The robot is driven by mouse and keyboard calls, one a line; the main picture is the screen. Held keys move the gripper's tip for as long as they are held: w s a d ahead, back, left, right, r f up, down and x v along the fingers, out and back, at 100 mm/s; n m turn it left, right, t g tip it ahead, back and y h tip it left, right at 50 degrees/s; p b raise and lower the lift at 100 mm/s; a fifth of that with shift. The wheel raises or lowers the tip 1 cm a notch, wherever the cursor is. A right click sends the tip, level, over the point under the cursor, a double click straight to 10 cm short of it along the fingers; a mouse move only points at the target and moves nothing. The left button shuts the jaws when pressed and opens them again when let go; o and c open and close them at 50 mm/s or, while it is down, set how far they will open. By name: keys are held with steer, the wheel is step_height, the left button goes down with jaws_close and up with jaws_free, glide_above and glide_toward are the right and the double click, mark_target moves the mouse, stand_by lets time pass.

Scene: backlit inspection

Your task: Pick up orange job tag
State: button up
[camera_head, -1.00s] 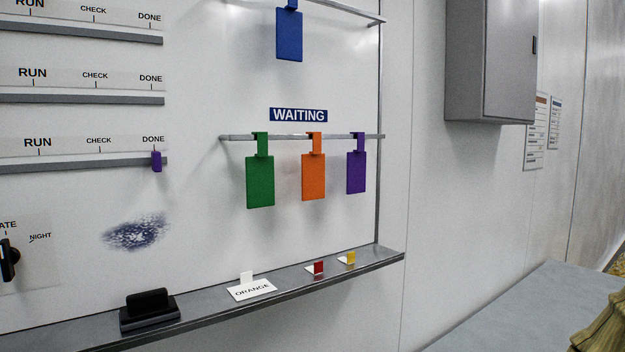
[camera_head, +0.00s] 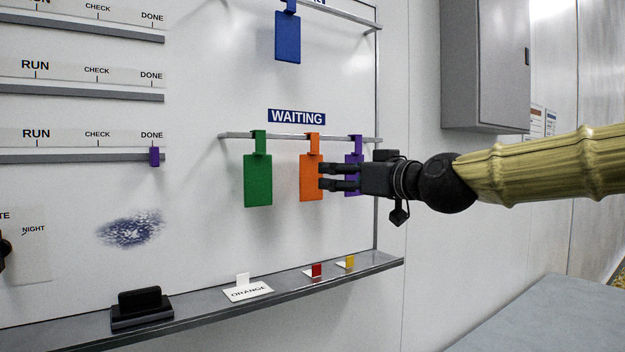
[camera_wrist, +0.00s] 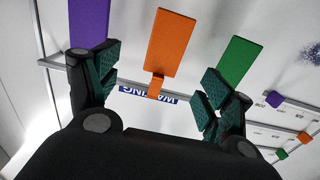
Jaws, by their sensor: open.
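The orange job tag (camera_head: 310,176) hangs by its hook from the rail under the WAITING label, between a green tag (camera_head: 258,180) and a purple tag (camera_head: 352,160). My gripper (camera_head: 322,178) is open in front of the board, its fingertips overlapping the orange tag's right edge in the head view and partly hiding the purple tag. In the wrist view the orange tag (camera_wrist: 170,44) shows between and beyond the two spread fingers (camera_wrist: 160,85), with nothing held. The purple tag (camera_wrist: 88,22) is behind the left finger and the green tag (camera_wrist: 239,60) behind the right one.
A blue tag (camera_head: 287,38) hangs from the upper rail. A grey cabinet (camera_head: 484,65) is on the right wall.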

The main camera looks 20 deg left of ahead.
mark_target(312, 170)
steer(key=x, duration=0.2)
steer(key=p+x, duration=0.1)
steer(key=x, duration=0.2)
steer(key=shift+w+a+r+p, duration=0.15)
steer(key=shift+a+r+p, duration=0.2)
steer(key=shift+w+a+r+p, duration=0.1)
steer(key=shift+w+a+p, duration=0.05)
steer(key=shift+a+p, duration=0.2)
steer(key=p+x, duration=0.1)
steer(key=x, duration=0.3)
steer(key=shift+a+p, duration=0.35)
steer(key=shift+p, duration=0.05)
steer(key=shift+d, duration=0.1)
steer(key=c, duration=1)
